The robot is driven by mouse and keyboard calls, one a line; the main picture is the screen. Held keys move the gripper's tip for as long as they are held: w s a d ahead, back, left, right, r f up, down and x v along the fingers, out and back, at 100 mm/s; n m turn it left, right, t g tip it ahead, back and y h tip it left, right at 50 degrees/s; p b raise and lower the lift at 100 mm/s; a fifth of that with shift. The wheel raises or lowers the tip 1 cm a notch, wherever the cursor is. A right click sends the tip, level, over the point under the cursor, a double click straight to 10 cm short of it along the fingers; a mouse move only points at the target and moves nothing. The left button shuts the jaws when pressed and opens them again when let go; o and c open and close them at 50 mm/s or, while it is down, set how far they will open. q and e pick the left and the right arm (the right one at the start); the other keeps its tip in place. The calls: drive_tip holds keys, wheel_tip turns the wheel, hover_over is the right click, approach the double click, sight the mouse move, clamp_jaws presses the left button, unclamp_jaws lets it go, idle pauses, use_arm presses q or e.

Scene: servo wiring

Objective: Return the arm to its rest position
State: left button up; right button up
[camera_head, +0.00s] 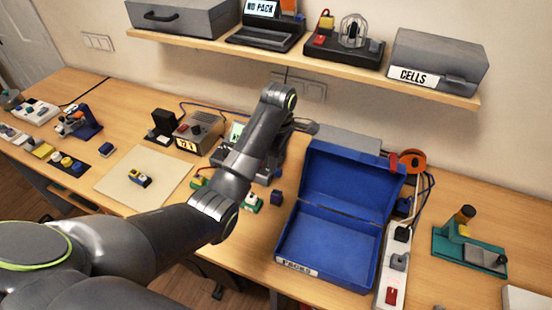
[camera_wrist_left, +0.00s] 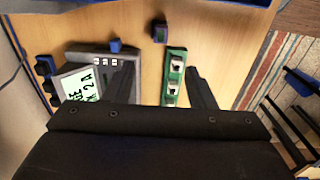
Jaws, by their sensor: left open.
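My left arm reaches in from the left in the head view and rises over the bench. Its gripper (camera_head: 304,127) is high above the bench, in front of the wall and behind the dark wrist link. In the left wrist view the two black fingers (camera_wrist_left: 160,72) are spread apart with nothing between them. A green board with white connectors (camera_wrist_left: 174,78) lies on the bench below, near the right finger. A grey device with a lit screen (camera_wrist_left: 88,84) is below the left finger. My right gripper is not in view.
An open blue case (camera_head: 331,243) stands right of my arm, with a power strip (camera_head: 392,276) beside it. A wooden shelf (camera_head: 365,73) with boxes and devices overhangs the bench. A pale mat (camera_head: 125,188) and a small dark blue block (camera_head: 276,198) lie on the bench.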

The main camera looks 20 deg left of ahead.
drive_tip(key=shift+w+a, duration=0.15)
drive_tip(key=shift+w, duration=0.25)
